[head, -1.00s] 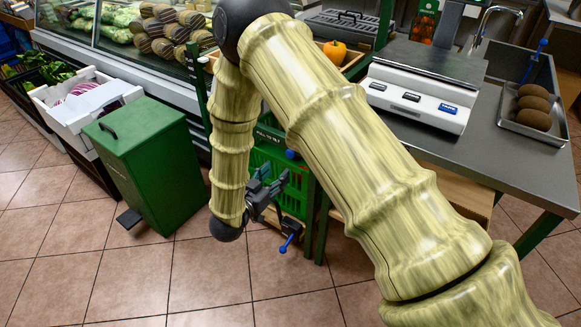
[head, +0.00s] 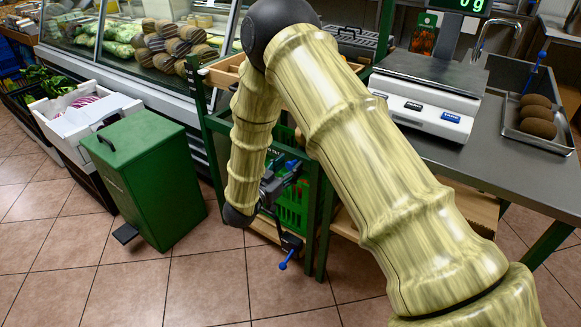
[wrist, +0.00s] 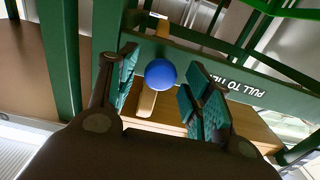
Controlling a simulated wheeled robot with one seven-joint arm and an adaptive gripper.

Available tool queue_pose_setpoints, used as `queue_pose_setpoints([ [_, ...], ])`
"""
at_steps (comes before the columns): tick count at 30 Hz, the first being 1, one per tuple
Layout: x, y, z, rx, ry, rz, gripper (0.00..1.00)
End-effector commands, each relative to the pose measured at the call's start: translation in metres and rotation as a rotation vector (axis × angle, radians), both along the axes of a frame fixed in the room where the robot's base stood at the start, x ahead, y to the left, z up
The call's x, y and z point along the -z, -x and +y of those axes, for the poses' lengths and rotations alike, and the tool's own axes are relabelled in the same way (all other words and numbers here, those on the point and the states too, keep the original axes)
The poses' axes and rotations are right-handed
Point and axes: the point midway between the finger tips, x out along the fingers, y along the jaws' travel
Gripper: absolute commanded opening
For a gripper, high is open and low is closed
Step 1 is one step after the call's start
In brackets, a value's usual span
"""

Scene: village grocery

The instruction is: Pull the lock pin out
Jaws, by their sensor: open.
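The lock pin shows as a round blue knob (wrist: 160,73) in the wrist view, in front of a green frame (wrist: 225,85) lettered "PULL TO TI…", the rest cut off. My gripper (wrist: 159,82) is open, with one teal-padded finger on each side of the knob. A gap shows on both sides; I cannot tell how deep the knob sits between the pads. In the head view my gripper (head: 283,179) is at the green stand, and a blue spot by its fingers looks like the knob (head: 291,164). The pin's shaft is hidden.
A green crate (head: 293,207) sits in the stand just behind my gripper. A green pedal bin (head: 150,180) stands to the left. The counter with a scale (head: 430,100) is to the right. Tiled floor (head: 220,290) is clear in front.

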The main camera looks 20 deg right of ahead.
Motion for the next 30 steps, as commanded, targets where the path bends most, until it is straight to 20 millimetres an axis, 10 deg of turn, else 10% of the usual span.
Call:
queue_pose_setpoints([
  [14,-0.0001,-0.0077,-0.0100,-0.001,0.000,0.000,0.50],
  [23,0.0000,-0.0077,-0.0096,-0.001,0.000,0.000,0.00],
  [30,-0.0007,-0.0033,-0.0127,0.007,0.000,0.001,0.00],
])
